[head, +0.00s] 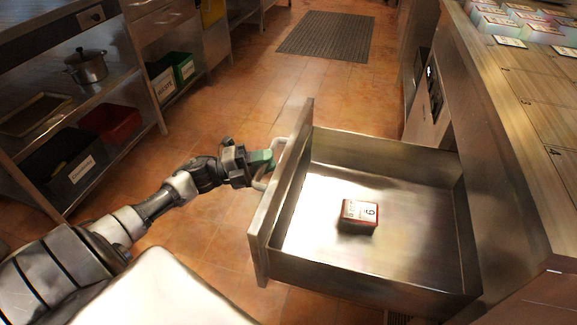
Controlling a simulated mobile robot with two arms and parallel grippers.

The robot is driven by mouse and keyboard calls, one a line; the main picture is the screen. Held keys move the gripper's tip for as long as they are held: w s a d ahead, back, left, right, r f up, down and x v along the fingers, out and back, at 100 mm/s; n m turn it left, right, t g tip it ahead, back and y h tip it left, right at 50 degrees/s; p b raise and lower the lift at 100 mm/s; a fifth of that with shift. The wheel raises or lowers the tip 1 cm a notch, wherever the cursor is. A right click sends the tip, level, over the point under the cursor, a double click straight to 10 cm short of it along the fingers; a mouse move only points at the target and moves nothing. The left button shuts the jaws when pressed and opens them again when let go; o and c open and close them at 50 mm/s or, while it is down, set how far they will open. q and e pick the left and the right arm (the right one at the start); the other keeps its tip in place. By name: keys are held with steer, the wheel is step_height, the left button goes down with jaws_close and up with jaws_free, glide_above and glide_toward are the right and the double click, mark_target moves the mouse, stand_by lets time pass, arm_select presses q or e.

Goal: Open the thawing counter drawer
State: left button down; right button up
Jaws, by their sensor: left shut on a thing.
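The thawing counter drawer (410,172) is pulled far out from the steel counter on the right, and its inside shows. A small box with a red edge and a white label (359,213) lies on the drawer floor. The drawer's bar handle (283,158) is on the outer side of the front panel (279,200). My left gripper (262,161) reaches in from the left and is shut on the handle. My right gripper is not in view.
The counter top (535,110) carries several small labelled boxes at its far end. Shelves on the left hold a pot (86,67), a red bin (110,122) and a dark bin (62,165). The tiled floor is clear up to a dark mat (327,36).

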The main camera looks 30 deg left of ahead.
arm_select(q)
steer(key=shift+s+a, duration=0.2)
steer(key=shift+a, duration=0.3)
steer(key=shift+s+a, duration=0.15)
steer(key=shift+a, duration=0.35)
steer(key=c, duration=1.1)
jaws_free()
steer(key=v, duration=1)
steer(key=shift+s+a+f, duration=0.15)
steer(key=shift+s+a, duration=0.05)
steer(key=shift+a, duration=0.15)
